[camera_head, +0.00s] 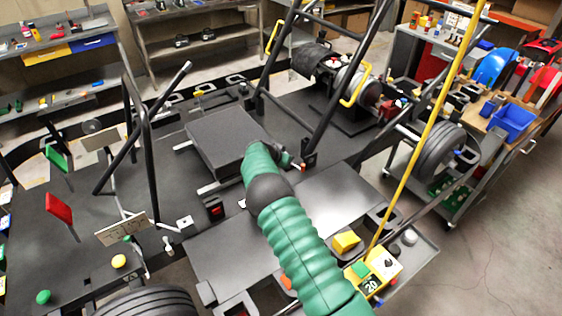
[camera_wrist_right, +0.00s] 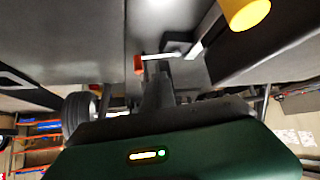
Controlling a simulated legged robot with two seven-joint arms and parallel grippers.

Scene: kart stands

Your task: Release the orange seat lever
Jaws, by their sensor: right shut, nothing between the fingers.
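A small orange piece (camera_head: 303,167), which looks like the seat lever's tip, shows just right of my right gripper (camera_head: 287,160) in the head view. In the right wrist view the orange tip (camera_wrist_right: 138,64) is at the left of the dark fingers (camera_wrist_right: 155,72), very close to them, beside a pale rod (camera_wrist_right: 160,57). I cannot tell whether they touch. My right gripper is shut with nothing held. The black seat (camera_head: 225,135) lies flat just left of the gripper. My left gripper is not in view.
Black frame tubes (camera_head: 330,95) rise behind the gripper. A yellow pole (camera_head: 420,140) stands to the right. A grey plate (camera_head: 330,205) lies beside my forearm. A yellow cylinder (camera_wrist_right: 245,10) hangs at the upper right of the wrist view. A cart with tyres (camera_head: 440,150) stands at the right.

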